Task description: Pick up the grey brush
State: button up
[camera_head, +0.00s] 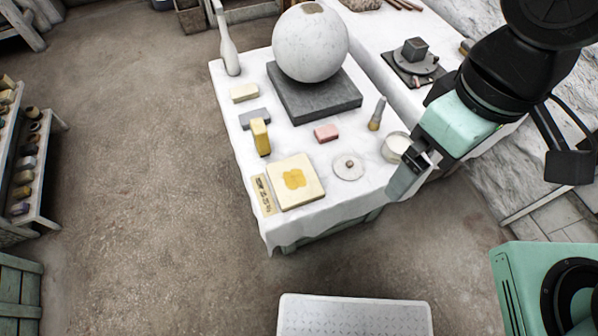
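The grey brush (378,112) stands or leans on the right part of the white-covered table (225,100), its grey handle up and its tan bristles low. It is right of the pink block (326,133) and behind the white bowl (396,147). My gripper (403,184) is over the table's right front edge, in front of the bowl and apart from the brush. I see one pale finger pointing down; the gap between the fingers is hidden, so I cannot tell whether it is open.
A large plaster sphere (310,45) rests on a dark slab (315,96) left of the brush. A white disc (348,167), yellow block (261,137) and cream board (296,182) lie nearer. A second table with a turntable (415,62) adjoins on the right. Open floor lies left.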

aim_at(375, 123)
jog(key=i+l+u, duration=0.5)
jog(key=i+l, duration=0.35)
jog(key=k+l, duration=0.05)
jog(key=l, duration=0.05)
